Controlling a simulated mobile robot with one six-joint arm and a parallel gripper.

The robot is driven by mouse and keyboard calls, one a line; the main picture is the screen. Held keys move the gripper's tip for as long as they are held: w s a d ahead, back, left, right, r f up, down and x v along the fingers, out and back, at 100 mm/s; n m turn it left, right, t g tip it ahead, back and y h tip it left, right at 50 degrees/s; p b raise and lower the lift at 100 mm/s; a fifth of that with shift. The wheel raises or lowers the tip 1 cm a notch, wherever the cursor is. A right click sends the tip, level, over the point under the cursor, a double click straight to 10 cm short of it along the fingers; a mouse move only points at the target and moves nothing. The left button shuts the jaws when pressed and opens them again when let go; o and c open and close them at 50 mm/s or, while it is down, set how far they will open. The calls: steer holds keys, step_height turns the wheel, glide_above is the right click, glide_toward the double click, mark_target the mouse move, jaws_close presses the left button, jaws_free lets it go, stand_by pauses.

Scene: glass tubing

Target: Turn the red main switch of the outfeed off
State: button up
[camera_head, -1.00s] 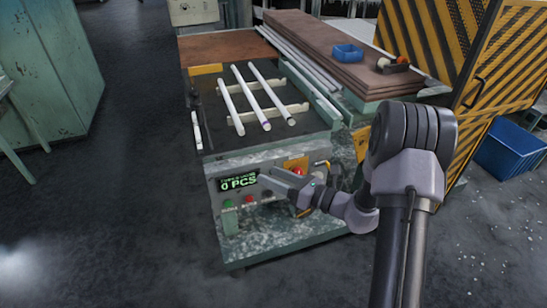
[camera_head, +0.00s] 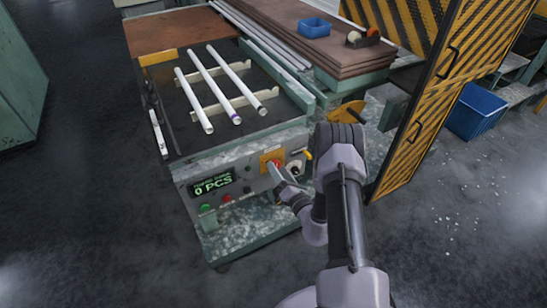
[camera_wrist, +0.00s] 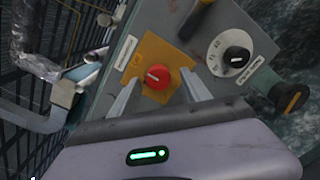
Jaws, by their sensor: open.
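The red main switch (camera_wrist: 157,76) is a round red knob with a pale mark, on an orange plate (camera_wrist: 154,50) in the wrist view. In the head view the red switch (camera_head: 275,165) shows on its orange plate at the right of the outfeed's front panel, partly behind my gripper. My gripper (camera_wrist: 160,85) is open, with one finger on each side of the knob in the wrist view. I cannot tell whether the fingers touch it. In the head view my gripper (camera_head: 277,175) is in front of the panel at the switch.
A black dial (camera_wrist: 237,56) on a white scale and a black knob with a yellow mark (camera_wrist: 289,97) sit right of the switch. A display (camera_head: 213,184) reads 0 PCS, with a green button (camera_head: 205,209) below. Glass tubes (camera_head: 210,82) lie on top. A striped yellow-black panel (camera_head: 440,95) stands at right.

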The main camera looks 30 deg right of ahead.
steer(key=shift+w, duration=0.45)
steer(key=shift+a, duration=0.1)
steer(key=shift+s, duration=0.1)
steer(key=shift+c, duration=0.7)
jaws_close()
